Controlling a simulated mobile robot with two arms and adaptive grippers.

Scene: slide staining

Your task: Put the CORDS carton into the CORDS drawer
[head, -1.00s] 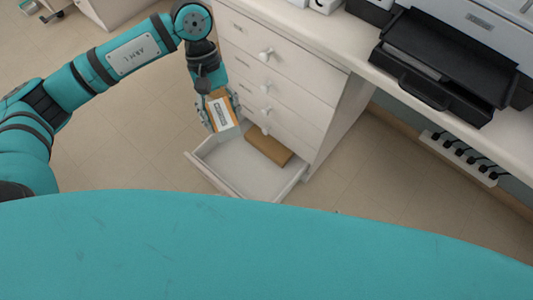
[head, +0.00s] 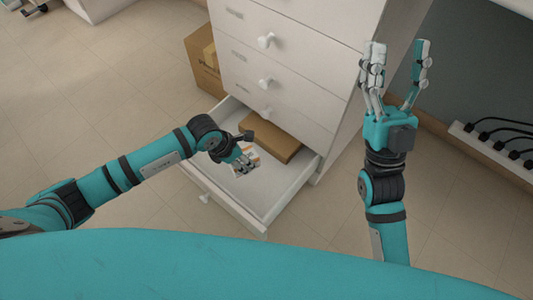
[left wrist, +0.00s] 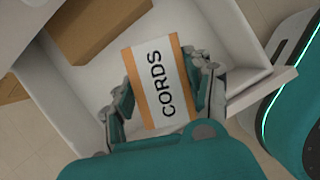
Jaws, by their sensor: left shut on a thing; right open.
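The CORDS carton (left wrist: 160,82), white with orange edges and black lettering, is held between the fingers of my left gripper (left wrist: 163,90). In the head view, my left gripper (head: 243,166) is at the pulled-out bottom drawer (head: 256,198), and its fingers partly hide the carton (head: 250,152). In the left wrist view the carton is over the white drawer floor (left wrist: 88,88); I cannot tell whether it touches it. No label shows on the drawer. My right gripper (head: 398,58) is open and empty, raised to the right of the cabinet.
A flat brown box (head: 271,137) lies at the back of the drawer. The white cabinet (head: 320,65) has closed drawers with round knobs above. A cardboard box (head: 203,65) stands on the floor beside it. A power strip (head: 490,145) runs along the right wall.

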